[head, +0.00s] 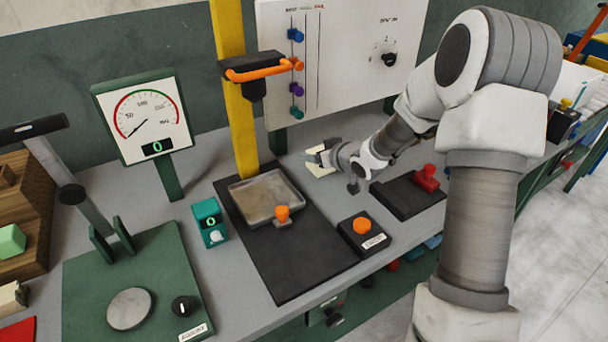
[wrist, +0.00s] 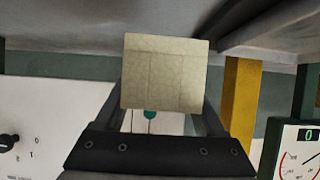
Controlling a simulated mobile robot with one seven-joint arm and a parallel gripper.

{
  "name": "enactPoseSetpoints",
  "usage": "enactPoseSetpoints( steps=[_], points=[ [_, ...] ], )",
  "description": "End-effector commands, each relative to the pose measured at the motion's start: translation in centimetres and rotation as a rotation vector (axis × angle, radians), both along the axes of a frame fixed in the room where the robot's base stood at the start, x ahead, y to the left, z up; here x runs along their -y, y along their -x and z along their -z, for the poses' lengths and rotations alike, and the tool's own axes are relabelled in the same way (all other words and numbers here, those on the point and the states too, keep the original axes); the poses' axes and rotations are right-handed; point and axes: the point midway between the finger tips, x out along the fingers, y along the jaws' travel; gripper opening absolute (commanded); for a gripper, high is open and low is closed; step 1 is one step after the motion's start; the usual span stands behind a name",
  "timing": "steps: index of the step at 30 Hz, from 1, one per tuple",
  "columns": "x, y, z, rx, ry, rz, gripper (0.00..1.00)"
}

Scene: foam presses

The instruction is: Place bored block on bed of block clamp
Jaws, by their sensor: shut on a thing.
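My gripper (head: 322,156) is shut on a cream block (head: 318,165), held over the back of the bench, right of the yellow column. In the wrist view the block (wrist: 165,72) sits between the two dark fingers, with a flat, faintly lined face showing; no bore can be seen. A low dark fixture with a red part (head: 425,178) lies right of and nearer than the gripper, partly behind my arm. I cannot tell for sure whether it is the block clamp. The held block is apart from it.
A yellow column (head: 232,85) with an orange handle (head: 262,72) stands left of the gripper. Its dark base holds a metal tray (head: 240,208). An orange button box (head: 362,238) stands in front. A white panel (head: 345,60) rises behind. A gauge (head: 145,118) stands left.

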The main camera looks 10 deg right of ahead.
Motion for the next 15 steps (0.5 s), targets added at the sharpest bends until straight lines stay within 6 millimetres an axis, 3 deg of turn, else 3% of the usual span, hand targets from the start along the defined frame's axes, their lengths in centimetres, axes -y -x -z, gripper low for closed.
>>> enactPoseSetpoints(
  steps=[4, 10, 15],
  points=[
    [-1.9, -0.5, 1.2, 0.001, 0.000, -0.003, 0.18],
    [-2.4, -0.6, 2.1, -0.001, 0.000, 0.001, 0.18],
    [-2.4, -0.5, 4.7, -0.002, 0.000, 0.000, 0.18]
  ],
)
